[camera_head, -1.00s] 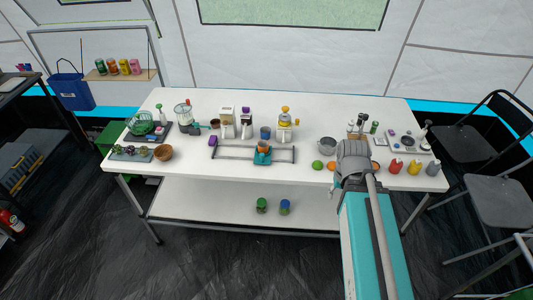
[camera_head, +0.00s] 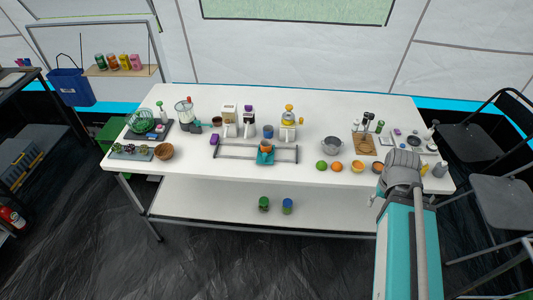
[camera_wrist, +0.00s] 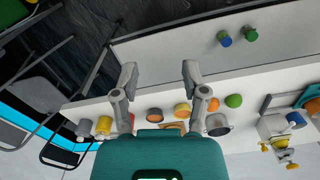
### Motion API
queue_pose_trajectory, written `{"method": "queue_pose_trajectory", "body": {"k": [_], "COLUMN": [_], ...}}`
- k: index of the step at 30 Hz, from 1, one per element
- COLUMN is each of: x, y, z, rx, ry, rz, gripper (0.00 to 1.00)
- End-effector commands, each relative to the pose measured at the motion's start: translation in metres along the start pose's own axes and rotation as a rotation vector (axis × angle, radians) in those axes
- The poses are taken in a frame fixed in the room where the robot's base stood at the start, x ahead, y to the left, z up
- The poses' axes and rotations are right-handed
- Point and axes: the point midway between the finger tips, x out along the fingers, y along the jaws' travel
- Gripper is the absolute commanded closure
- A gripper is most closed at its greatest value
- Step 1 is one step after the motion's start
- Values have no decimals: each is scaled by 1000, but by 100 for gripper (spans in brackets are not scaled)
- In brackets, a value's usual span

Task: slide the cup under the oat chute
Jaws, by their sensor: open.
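An orange-brown cup (camera_head: 265,146) sits in a teal carriage (camera_head: 264,158) on a grey rail frame (camera_head: 232,155) on the white table. Behind it stand three dispensers: one with a beige top (camera_head: 229,120), one with a purple top (camera_head: 248,120) and one with a yellow top (camera_head: 288,122). I cannot tell which is the oat chute. My gripper (camera_wrist: 160,75) is open and empty in the wrist view, its fingers wide apart. It is over the table's right part, well right of the cup. The carriage shows at the right edge there (camera_wrist: 312,92).
A grey pot (camera_head: 333,145), a lime (camera_head: 321,165) and an orange (camera_head: 337,166) lie between the rail and my arm. A yellow bottle (camera_wrist: 104,125) is near the gripper. Table space before the rail is clear.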

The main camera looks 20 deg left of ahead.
Motion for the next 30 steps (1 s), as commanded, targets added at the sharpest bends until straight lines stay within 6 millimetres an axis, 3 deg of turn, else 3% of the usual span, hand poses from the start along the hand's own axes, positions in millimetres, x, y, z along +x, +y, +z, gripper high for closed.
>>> {"method": "queue_pose_trajectory", "body": {"k": [6, 8, 11, 20, 23, 30], "x": [0, 0, 0, -7, -11, -21], "y": [0, 0, -2, -33, -57, -142], "z": [0, 0, -3, -40, -62, -114], "rx": [0, 0, -5, -73, -118, -254], "ry": [0, 0, 0, 0, 0, 0], "rz": [0, 0, 0, 0, 0, 0], "gripper": [43, 35, 35, 35, 35, 35]}}
